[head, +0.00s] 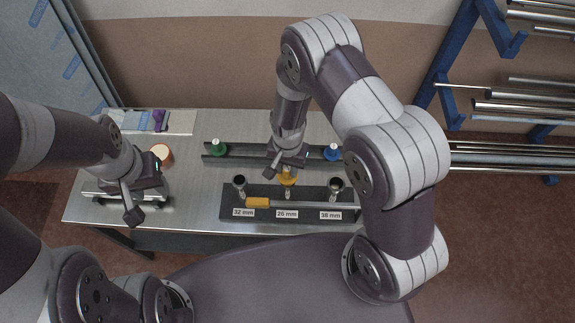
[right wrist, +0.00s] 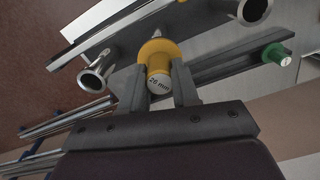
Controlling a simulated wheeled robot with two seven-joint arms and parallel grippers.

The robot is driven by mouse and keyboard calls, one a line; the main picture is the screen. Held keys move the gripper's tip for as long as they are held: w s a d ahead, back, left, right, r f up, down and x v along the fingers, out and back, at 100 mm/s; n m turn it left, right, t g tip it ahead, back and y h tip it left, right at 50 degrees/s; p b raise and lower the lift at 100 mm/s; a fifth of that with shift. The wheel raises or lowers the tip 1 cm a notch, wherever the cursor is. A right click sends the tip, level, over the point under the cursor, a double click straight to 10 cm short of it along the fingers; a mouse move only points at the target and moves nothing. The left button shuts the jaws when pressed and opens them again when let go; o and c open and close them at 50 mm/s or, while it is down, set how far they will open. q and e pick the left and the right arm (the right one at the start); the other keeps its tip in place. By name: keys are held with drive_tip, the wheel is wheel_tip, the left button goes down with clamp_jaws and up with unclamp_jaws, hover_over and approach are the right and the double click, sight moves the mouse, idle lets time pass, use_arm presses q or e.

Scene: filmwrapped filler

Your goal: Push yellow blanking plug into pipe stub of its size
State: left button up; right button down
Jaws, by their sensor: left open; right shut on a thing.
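My right gripper (head: 287,167) is shut on the yellow plug (head: 287,180), which hangs directly over the middle stub (head: 288,194), labelled 26 mm. In the right wrist view the plug (right wrist: 158,50) sits between the two fingers (right wrist: 158,92), and its end reads 26 mm. The plug and gripper hide the stub's mouth, so I cannot tell whether the plug touches or enters it. The 32 mm stub (head: 240,186) and 38 mm stub (head: 335,188) stand open on either side. My left gripper (head: 133,203) is open over the bench's left side.
A green plug (head: 218,148) and a blue plug (head: 332,152) stand on the rear rail (head: 248,151). An orange-rimmed round item (head: 161,154) is near my left gripper. Pipe racks (head: 520,104) stand right.

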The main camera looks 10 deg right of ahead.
drive_tip(key=shift+f+b, duration=1.3)
drive_tip(key=shift+f, duration=0.45)
drive_tip(key=shift+c, duration=1.4)
unclamp_jaws()
wheel_tip(320, 180, up, 8)
drive_tip(key=p, duration=0.7)
drive_tip(key=shift+r, duration=0.15)
